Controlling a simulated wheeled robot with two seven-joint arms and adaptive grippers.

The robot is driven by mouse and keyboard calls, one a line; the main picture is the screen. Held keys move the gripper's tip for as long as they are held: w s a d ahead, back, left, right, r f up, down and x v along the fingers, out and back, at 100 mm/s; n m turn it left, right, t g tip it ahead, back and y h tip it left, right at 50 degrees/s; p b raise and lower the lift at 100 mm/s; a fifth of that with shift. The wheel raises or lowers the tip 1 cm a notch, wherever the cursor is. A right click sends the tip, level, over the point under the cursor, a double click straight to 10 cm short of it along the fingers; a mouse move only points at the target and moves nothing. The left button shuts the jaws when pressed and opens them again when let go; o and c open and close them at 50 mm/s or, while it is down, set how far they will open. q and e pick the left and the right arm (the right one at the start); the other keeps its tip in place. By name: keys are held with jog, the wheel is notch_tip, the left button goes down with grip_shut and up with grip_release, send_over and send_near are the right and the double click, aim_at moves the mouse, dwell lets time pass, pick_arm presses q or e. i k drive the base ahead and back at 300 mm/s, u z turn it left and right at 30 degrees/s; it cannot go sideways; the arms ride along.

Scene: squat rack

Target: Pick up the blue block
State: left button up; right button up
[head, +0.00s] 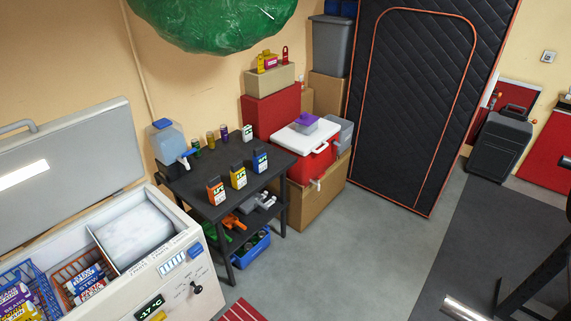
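A small blue block-like container (261,161) with a dark top and a pale label stands upright on the top of a black cart (182,185), near its right front corner. A yellow one (238,177) and an orange one (215,191) of the same shape stand to its left along the front edge, with gaps between them. Nothing touches the blue one. Neither of my grippers is in view.
A water jug (167,142) and several small bottles stand at the cart's back. An open chest freezer (180,290) is at left. A red cooler (305,160) on a cardboard box (319,205) stands right of the cart. The grey floor (350,265) in front is clear.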

aim_at(259, 158)
jog(key=z, duration=0.15)
jog(key=i, duration=1.3)
